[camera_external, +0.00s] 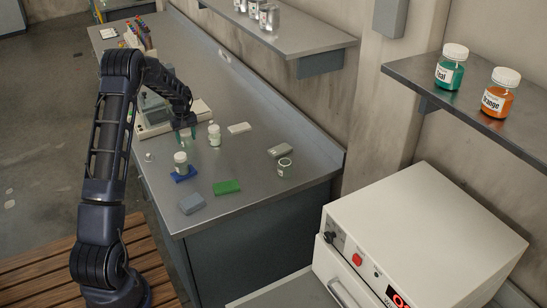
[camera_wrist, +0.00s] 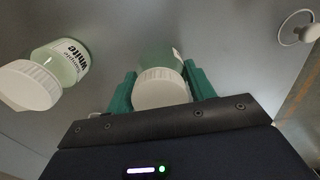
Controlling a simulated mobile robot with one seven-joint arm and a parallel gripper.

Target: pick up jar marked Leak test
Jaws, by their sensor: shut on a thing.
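My gripper (camera_wrist: 160,84) has its teal fingers closed on both sides of a pale green jar with a white lid (camera_wrist: 161,88). Only an edge of this jar's label shows, so I cannot read it. In the external view my gripper (camera_external: 187,132) is low over the bench, and the held jar cannot be made out clearly. A jar labelled Sample White (camera_wrist: 68,62) is left of the held jar in the wrist view, apart from the fingers. No label reading Leak test is legible in either view.
Teal (camera_external: 450,68) and Orange (camera_external: 499,94) jars stand on the right shelf.

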